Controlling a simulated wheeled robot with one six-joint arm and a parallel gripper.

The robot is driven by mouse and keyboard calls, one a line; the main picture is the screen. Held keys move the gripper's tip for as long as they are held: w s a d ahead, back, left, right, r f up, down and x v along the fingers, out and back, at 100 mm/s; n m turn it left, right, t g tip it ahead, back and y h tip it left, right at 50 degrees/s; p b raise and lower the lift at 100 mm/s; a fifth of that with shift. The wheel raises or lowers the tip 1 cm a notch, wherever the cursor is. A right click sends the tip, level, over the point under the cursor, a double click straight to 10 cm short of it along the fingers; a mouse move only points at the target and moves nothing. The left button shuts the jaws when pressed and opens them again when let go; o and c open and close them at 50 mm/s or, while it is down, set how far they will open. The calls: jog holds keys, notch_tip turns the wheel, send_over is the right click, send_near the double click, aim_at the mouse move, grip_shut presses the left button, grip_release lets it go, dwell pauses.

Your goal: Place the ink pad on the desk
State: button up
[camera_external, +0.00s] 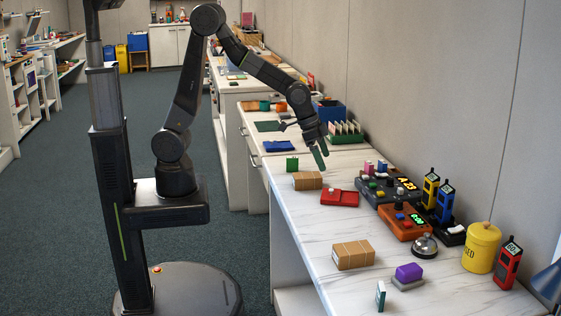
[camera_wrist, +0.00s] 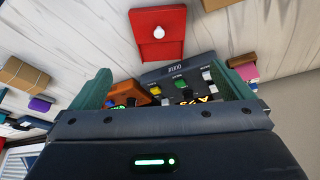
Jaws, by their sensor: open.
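No object is clearly labelled as the ink pad, and I cannot tell for certain which one it is. A purple block on a grey base (camera_external: 408,275) stands near the front. My gripper (camera_external: 319,152) is open and empty above the desk, its green fingers pointing down; in the wrist view the fingers (camera_wrist: 165,85) are spread apart.
Dark and orange button consoles (camera_external: 404,222) stand right of the red piece. Brown wrapped boxes (camera_external: 353,254), a silver bell (camera_external: 424,246), a yellow canister (camera_external: 481,247) and handheld devices (camera_external: 509,262) crowd the desk. Bare marble surface shows along the left edge.

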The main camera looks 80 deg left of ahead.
aim_at(338, 194)
jog(key=x, duration=1.3)
jog(key=shift+r, duration=0.1)
jog(key=shift+c, duration=0.4)
jog(key=c, duration=1.1)
